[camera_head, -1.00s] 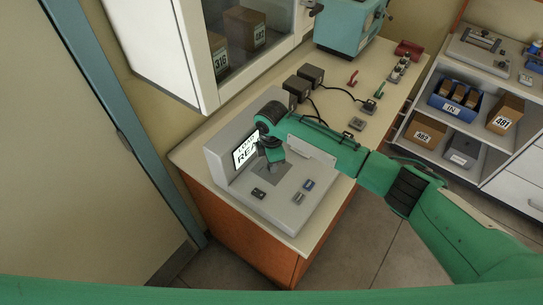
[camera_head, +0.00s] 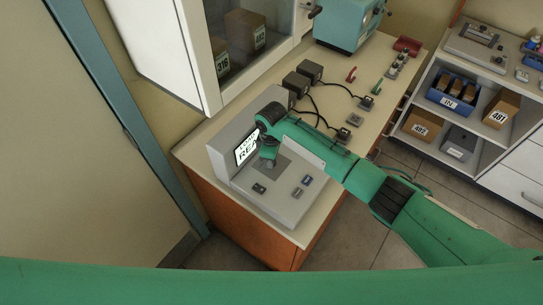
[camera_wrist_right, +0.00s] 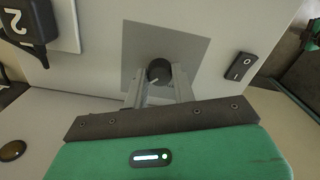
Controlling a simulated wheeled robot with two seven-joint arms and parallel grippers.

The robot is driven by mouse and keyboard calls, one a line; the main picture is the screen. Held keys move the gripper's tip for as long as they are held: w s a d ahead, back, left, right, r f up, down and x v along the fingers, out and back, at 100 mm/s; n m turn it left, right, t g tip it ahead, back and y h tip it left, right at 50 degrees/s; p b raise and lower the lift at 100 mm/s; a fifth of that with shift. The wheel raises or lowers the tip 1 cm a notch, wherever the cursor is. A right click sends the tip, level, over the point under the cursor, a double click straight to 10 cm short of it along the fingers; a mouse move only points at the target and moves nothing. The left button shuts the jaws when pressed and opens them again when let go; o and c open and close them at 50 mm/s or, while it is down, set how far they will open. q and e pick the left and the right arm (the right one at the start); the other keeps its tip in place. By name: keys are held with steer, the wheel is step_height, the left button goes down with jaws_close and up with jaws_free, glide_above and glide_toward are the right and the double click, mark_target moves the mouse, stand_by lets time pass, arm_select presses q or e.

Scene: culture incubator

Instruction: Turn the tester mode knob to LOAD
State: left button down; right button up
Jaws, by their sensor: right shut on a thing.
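The grey tester (camera_head: 222,161) stands at the front end of the bench. Its lit screen (camera_head: 243,153) shows text partly hidden by my right arm, with "REA" readable. In the right wrist view the round black mode knob (camera_wrist_right: 159,70) sits on a darker grey square panel (camera_wrist_right: 196,48), with a white pointer line on its face. My right gripper (camera_wrist_right: 158,84) has its two fingers on either side of the knob and is shut on it. In the head view this gripper (camera_head: 268,160) is over the tester's panel, and the knob is hidden. My left gripper is out of view.
A black rocker switch (camera_wrist_right: 241,66) is beside the square panel. A glass-fronted cabinet (camera_head: 205,85) hangs close above, left.

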stand_by(0.3)
steer(key=o, duration=1)
steer(key=shift+r, duration=0.15)
step_height(320, 180, up, 14)
steer(key=b, duration=0.4)
steer(key=shift+f, duration=0.2)
